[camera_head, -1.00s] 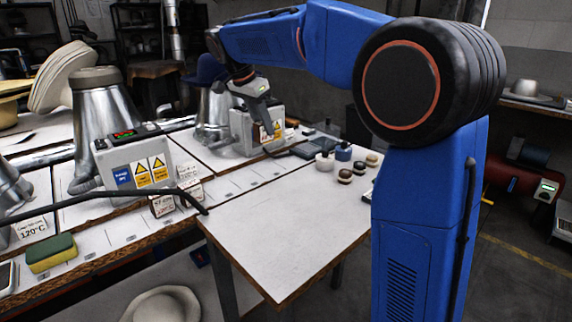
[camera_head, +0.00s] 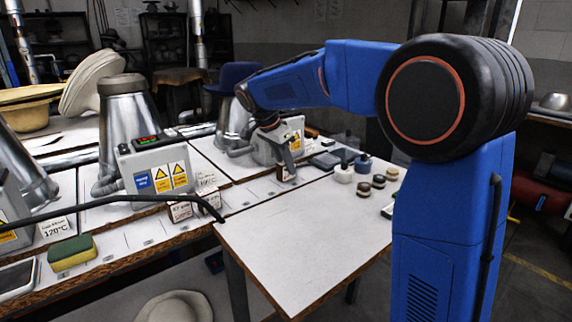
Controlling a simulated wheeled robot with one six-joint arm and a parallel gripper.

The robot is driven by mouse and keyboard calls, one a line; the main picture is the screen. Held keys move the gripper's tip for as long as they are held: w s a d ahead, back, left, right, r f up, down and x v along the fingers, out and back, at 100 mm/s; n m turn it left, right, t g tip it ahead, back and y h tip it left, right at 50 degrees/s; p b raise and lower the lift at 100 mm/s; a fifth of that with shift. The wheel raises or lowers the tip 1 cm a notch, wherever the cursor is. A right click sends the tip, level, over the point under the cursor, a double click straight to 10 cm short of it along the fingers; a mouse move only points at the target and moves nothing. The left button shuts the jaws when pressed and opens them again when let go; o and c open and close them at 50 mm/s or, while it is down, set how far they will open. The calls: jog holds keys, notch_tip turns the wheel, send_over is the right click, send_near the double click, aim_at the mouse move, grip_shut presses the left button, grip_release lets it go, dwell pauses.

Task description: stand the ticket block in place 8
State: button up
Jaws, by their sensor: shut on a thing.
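My gripper (camera_head: 286,155) reaches down at the right end of the long bench, in front of the far press's grey control box (camera_head: 268,146). It is shut on a small ticket block (camera_head: 287,174) with a pale face and brownish edges, mostly hidden by the fingers. The block is at or just above the numbered strip (camera_head: 236,194) along the bench edge; I cannot tell whether it touches. The place numbers are too small to read here.
Dark flat devices (camera_head: 325,161), a blue pot (camera_head: 363,164) and a white pot (camera_head: 343,174) stand to the right. The white side table (camera_head: 310,235) is mostly clear.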

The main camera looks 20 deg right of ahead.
jog(key=shift+f, duration=0.15)
jog(key=o, duration=1)
jog(key=shift+o, duration=0.2)
jog(key=v, duration=1.2)
jog(key=shift+r, duration=0.2)
